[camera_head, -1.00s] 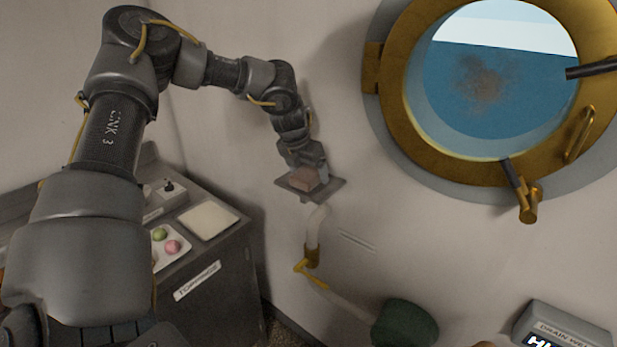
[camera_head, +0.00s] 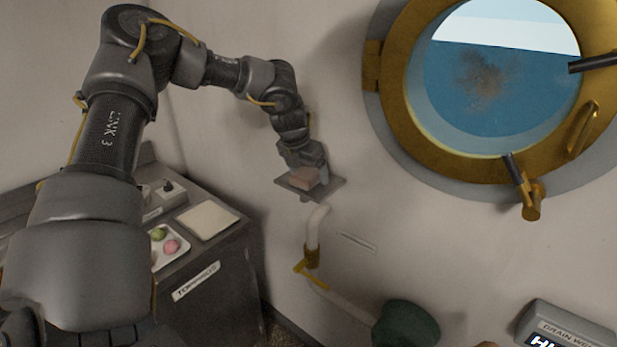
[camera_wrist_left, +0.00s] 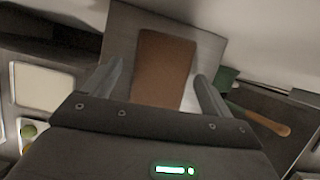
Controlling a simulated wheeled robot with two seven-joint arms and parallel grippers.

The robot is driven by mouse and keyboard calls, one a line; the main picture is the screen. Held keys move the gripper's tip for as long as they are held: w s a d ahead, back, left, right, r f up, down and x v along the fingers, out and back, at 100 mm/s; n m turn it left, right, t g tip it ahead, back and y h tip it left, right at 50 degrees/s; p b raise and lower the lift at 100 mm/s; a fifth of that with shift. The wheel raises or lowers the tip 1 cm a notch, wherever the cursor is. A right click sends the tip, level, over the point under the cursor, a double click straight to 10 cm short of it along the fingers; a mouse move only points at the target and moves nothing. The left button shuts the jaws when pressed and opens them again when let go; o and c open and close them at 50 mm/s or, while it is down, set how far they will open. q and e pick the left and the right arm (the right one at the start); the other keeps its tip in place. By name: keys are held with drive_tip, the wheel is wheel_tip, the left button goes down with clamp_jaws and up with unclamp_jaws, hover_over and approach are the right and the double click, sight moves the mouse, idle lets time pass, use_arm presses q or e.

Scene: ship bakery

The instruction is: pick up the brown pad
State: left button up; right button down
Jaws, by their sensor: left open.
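The brown pad (camera_head: 304,178) lies on a small grey plate (camera_head: 330,188) that juts from the wall below and left of the porthole. In the left wrist view the pad (camera_wrist_left: 163,65) is a brown rectangle on the grey plate (camera_wrist_left: 119,40). My left gripper (camera_head: 312,168) is right at the pad; in the wrist view its two fingers (camera_wrist_left: 156,82) are apart, one on each side of the pad's near end, with a gap visible on both sides. Whether the fingers touch the pad's height is unclear. My right gripper is not in view.
A counter with a "TOPPINGS" label (camera_head: 196,281) stands at left, holding a pale square board (camera_head: 208,220) and a white tray (camera_head: 160,258) with a green and a pink ball. A pipe (camera_head: 313,232) runs below the plate. A brass porthole (camera_head: 387,130) is at right.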

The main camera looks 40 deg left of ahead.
sight(311, 169)
use_arm(q)
drive_tip(key=shift+c, duration=0.3)
drive_tip(key=c, duration=1)
drive_tip(key=shift+r+p, duration=0.45)
drive_tip(key=shift+p, duration=0.3)
wheel_tip(311, 169, up, 3)
drive_tip(key=shift+w+f+b, duration=0.1)
drive_tip(key=shift+f+b, duration=0.05)
drive_tip(key=shift+b, duration=0.6)
drive_tip(key=s+d+r+b, duration=0.5)
drive_tip(key=s+d+r, duration=0.2)
drive_tip(key=s+r, duration=0.3)
drive_tip(key=shift+s, duration=1.2)
